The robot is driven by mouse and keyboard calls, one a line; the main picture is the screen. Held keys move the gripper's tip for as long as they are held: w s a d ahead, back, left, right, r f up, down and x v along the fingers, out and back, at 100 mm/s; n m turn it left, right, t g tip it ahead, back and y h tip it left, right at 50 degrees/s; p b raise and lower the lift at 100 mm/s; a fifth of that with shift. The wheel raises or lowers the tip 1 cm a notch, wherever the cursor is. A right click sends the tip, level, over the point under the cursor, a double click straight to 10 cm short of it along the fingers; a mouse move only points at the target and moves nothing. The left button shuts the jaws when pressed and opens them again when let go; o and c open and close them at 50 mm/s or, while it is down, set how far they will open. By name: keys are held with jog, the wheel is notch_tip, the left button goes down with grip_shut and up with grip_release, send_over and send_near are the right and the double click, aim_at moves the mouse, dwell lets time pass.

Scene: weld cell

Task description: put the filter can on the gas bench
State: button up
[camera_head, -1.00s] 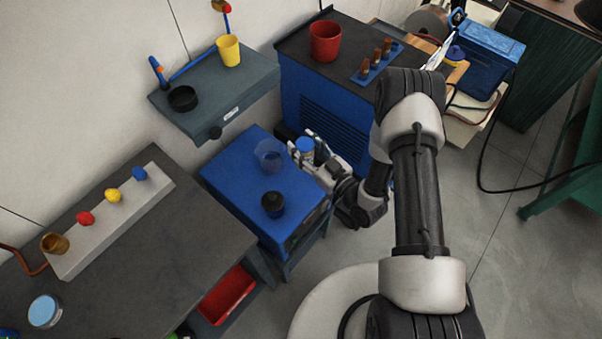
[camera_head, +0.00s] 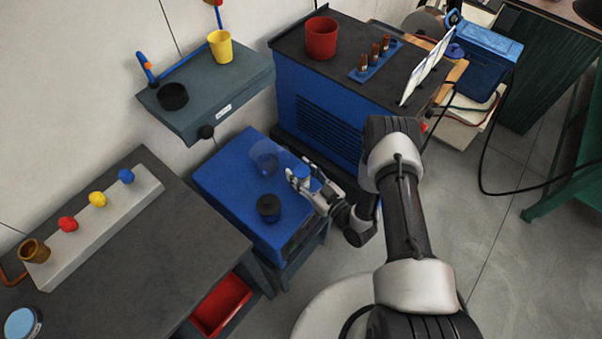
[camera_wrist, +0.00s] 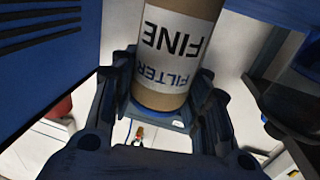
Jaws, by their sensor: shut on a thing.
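The filter can (camera_wrist: 173,55) is a tan cylinder with a white label reading FINE FILTER in the wrist view, where it stands between my fingers. In the head view my gripper (camera_head: 303,180) is shut on the can, whose blue top (camera_head: 302,171) shows, at the right edge of the blue cabinet. A dark-topped bench (camera_head: 150,225) at lower left carries a pale block with red, yellow and blue knobs; it looks like the gas bench. I see no label on it.
A clear vessel (camera_head: 265,160) and a black jar (camera_head: 269,207) stand on the low blue cabinet (camera_head: 225,185), close to my gripper. A pale blue-lidded tin (camera_head: 22,322) sits on the bench's front. The bench top right of the knob block (camera_head: 100,225) is bare.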

jog(key=o, duration=0.6)
jog(key=shift+f, duration=0.2)
jog(key=o, duration=0.5)
jog(key=shift+r, duration=0.2)
